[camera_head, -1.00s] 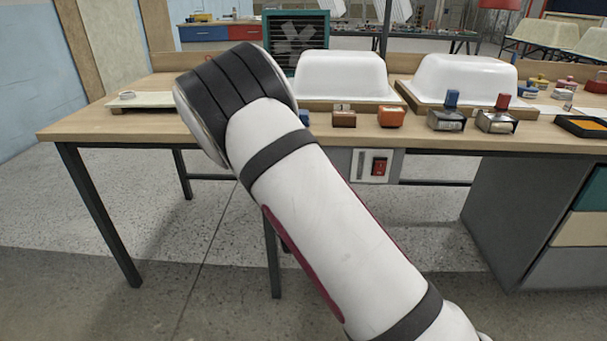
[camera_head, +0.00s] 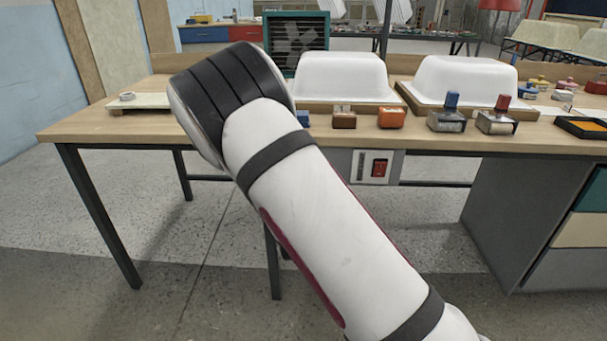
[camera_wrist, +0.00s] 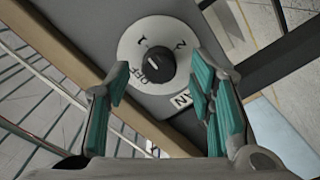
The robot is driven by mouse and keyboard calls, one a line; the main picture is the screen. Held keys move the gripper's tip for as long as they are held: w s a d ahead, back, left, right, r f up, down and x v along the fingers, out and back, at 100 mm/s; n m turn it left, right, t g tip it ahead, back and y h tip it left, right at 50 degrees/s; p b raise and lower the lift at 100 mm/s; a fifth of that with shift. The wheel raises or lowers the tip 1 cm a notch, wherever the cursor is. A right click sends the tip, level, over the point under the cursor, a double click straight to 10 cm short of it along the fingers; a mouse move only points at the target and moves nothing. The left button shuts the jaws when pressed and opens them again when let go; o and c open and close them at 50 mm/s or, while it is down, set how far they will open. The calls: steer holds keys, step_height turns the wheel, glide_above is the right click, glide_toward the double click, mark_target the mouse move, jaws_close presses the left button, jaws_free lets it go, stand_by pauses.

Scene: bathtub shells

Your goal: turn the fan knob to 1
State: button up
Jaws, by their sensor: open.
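The black fan knob (camera_wrist: 154,65) sits on a round white dial plate (camera_wrist: 136,41) in the wrist view. OFF is printed at its lower left, and other marks are at its upper left and upper right. A short pale line shows on the knob, but which mark it points to is unclear. My gripper (camera_wrist: 162,76) is open, with its teal-padded fingers on either side of the knob and no visible contact. In the head view, my arm hides my gripper and the knob. A teal-framed fan (camera_head: 297,42) stands behind the workbench.
A red switch (camera_head: 379,168) is on the bench front. Floor at left is clear.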

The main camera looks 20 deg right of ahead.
steer(key=v, duration=1)
steer(key=shift+s, duration=0.35)
steer(key=s+a+r+m+g+y, duration=0.2)
steer(key=s+r+m+g+y, duration=0.15)
steer(key=s+g, duration=0.35)
steer(key=s+a+r+m+g+y, duration=0.15)
steer(key=s+r+g+y, duration=0.25)
steer(key=s, duration=0.5)
steer(key=s+d+r+m+g+h, duration=0.1)
steer(key=s+d+r+g, duration=0.1)
steer(key=s, duration=0.7)
steer(key=s+d+r+g, duration=0.2)
steer(key=s+d, duration=0.1)
steer(key=s, duration=0.5)
steer(key=s+d+r+m+g+h, duration=0.1)
steer(key=s+d+r+g, duration=0.1)
steer(key=s, duration=0.7)
step_height(320, 180, up, 31)
steer(key=t+p, duration=0.4)
steer(key=p, duration=2.5)
steer(key=shift+w+r+p, duration=0.2)
steer(key=shift+w+p, duration=0.1)
steer(key=shift+p, duration=0.1)
